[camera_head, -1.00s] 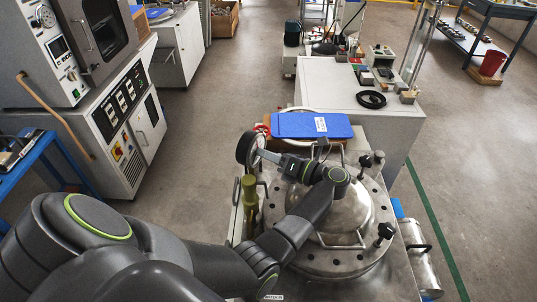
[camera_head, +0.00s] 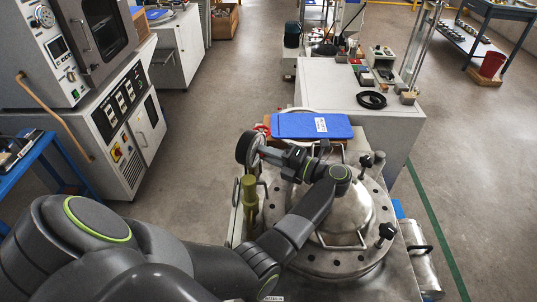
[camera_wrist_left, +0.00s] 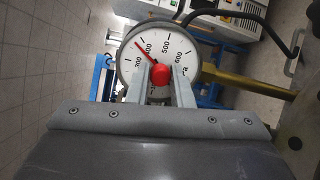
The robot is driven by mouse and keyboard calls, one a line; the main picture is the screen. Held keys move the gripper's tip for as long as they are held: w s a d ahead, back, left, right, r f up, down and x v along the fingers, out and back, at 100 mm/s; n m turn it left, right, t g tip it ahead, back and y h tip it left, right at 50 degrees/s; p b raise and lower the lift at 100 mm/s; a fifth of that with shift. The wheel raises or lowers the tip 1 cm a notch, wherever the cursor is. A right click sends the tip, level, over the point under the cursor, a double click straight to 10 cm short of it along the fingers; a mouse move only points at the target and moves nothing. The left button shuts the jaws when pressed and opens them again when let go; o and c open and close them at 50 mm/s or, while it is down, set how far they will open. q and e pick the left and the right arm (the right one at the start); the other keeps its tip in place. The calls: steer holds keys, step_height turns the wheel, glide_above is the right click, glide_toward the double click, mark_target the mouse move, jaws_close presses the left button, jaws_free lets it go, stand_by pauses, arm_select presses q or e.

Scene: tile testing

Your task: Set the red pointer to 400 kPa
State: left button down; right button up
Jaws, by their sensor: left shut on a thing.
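The pressure gauge (camera_wrist_left: 126,68) has a white dial marked 300 to 600 in the left wrist view. In the head view the gauge (camera_head: 246,148) is a dark round case seen nearly edge-on. The red pointer (camera_wrist_left: 147,54) runs from a red knob (camera_wrist_left: 160,75) at the dial's middle. Its tip points up and left, between the 300 and 400 marks and close to 400. My left gripper (camera_wrist_left: 162,72) has its fingers shut on the knob; it also shows at the gauge's face in the head view (camera_head: 266,153). My right gripper is out of view.
A domed steel vessel (camera_head: 345,215) with clamp knobs stands under my left arm. A blue folder (camera_head: 310,125) lies behind it. A brass-coloured post (camera_head: 250,193) stands close below the gauge. A white bench (camera_head: 350,100) with small items is farther back.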

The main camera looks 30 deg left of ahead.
arm_select(q)
steer(key=shift+m, duration=1)
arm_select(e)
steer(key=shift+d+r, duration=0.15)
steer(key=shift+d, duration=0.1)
arm_select(q)
steer(key=c, duration=1.3)
jaws_free()
